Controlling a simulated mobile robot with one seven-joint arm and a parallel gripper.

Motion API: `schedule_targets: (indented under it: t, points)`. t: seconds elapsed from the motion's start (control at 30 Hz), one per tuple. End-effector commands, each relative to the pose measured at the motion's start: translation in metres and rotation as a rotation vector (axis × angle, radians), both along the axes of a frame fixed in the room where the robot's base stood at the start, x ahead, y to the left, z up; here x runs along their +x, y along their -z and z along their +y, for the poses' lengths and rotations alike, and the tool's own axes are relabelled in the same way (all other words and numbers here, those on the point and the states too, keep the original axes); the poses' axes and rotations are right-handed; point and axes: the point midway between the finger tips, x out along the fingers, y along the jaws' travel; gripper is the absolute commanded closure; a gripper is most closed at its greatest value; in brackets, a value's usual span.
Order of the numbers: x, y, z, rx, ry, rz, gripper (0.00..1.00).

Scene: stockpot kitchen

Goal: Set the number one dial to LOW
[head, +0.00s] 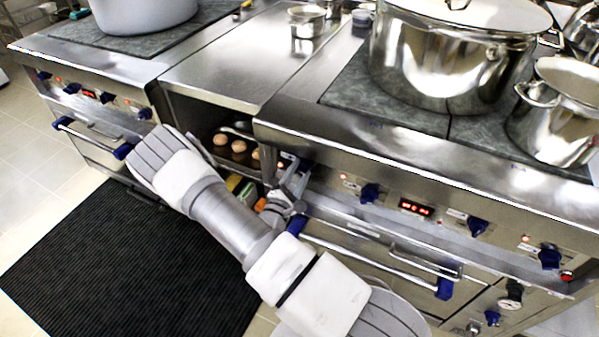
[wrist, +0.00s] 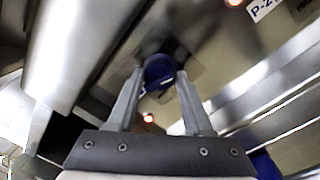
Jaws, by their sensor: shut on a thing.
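My gripper (wrist: 160,75) is shut on a blue dial (wrist: 159,68), with one finger on each side of it. In the head view my gripper (head: 292,180) is at the left end of the right stove's front panel, where it partly hides this dial. The dial's number and LOW mark cannot be read. Further right on the same panel are more blue dials, one (head: 370,193) beside the red display and another (head: 477,226) past it.
A steel oven handle (head: 370,264) runs below the panel, close to my gripper. A large steel pot (head: 440,65) stands on the right stove. A shelf with eggs (head: 238,147) is left of my gripper. A black mat (head: 130,265) lies on the floor.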

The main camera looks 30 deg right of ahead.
Motion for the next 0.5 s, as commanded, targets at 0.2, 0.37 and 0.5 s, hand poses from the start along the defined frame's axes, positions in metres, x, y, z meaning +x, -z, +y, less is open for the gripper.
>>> schedule_targets:
  t: [0.2,0.37,0.5]
  points:
    - [-0.0014,0.0018,0.0001,0.001,0.001,0.005,1.0]
    - [-0.0011,0.0015,0.0,0.0,0.0,0.005,0.24]
    - [-0.0007,0.001,0.0001,0.0,0.001,0.004,0.2]
